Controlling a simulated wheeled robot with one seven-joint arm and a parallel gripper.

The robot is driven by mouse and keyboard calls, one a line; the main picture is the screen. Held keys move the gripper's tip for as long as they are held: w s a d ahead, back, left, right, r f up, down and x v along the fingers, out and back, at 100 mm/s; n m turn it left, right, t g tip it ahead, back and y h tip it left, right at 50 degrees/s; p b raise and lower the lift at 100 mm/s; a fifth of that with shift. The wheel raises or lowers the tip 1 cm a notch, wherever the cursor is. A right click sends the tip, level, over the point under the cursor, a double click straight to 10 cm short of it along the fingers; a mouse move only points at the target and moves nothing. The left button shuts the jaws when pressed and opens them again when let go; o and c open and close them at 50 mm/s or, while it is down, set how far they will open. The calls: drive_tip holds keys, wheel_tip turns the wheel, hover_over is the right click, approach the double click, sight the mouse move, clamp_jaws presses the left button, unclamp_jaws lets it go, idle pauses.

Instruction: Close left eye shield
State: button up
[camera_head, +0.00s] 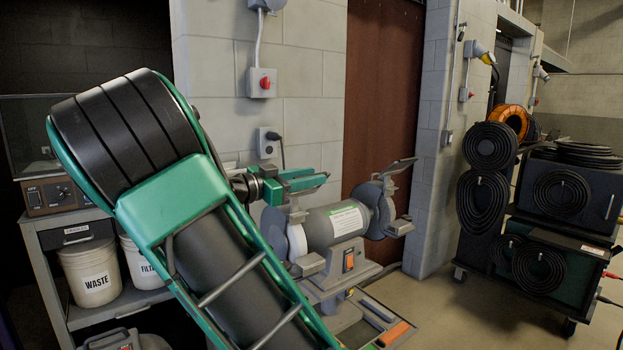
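A grey bench grinder (335,225) stands on a pedestal in front of the block wall. Its right eye shield (397,167) is a flat pane on an arm, raised above the right wheel. The left wheel housing (276,229) is partly hidden by my arm. I cannot make out the left eye shield; my gripper covers the area above the left wheel. My gripper (312,180), with green fingers pointing right, is just above the left wheel side of the grinder. Whether the fingers are apart or touch something is unclear.
My large green arm blocks much of the left and centre. A shelf with a waste bucket (88,274) is at left. A red switch box (263,83) and a socket (268,142) are on the wall. A cart with coiled hoses (561,192) stands right; floor between is clear.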

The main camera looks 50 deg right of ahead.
drive_tip(key=shift+x, duration=1.1)
clamp_jaws()
drive_tip(key=shift+s, duration=0.1)
